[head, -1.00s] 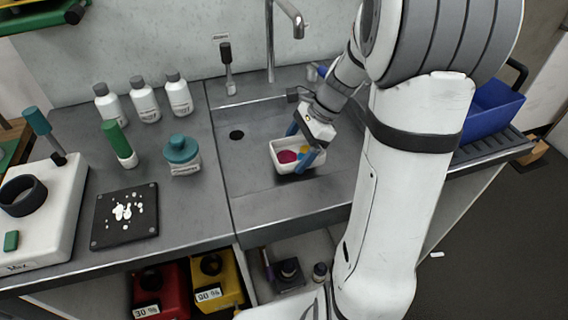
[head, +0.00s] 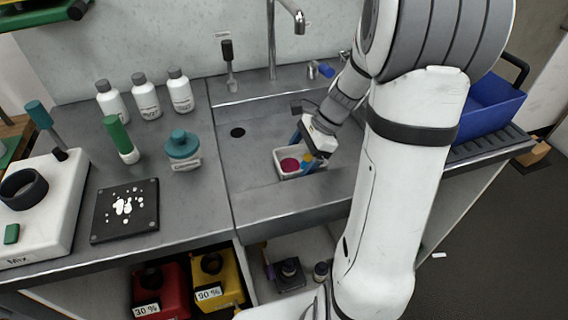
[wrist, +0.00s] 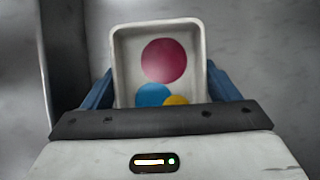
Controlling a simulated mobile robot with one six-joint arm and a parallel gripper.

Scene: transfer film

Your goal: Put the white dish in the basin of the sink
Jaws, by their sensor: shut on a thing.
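The white dish (head: 281,174) is a small rectangular tray with magenta, blue and yellow round patches inside. My gripper (head: 308,150) is shut on the dish, with a blue finger at each side of it. The wrist view also shows the dish (wrist: 203,60) between the fingers. In the head view the dish is inside the outline of the sink basin (head: 240,175), near its front wall. I cannot tell whether it touches the basin floor. The dish looks about level. My arm hides the right part of the basin.
A faucet (head: 298,22) rises behind the basin. A dark drain hole (head: 237,132) is left of the dish. Left on the counter stand several white bottles (head: 145,98), a teal-lidded jar (head: 183,148) and a black plate (head: 148,222). A blue bin (head: 490,112) stands at right.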

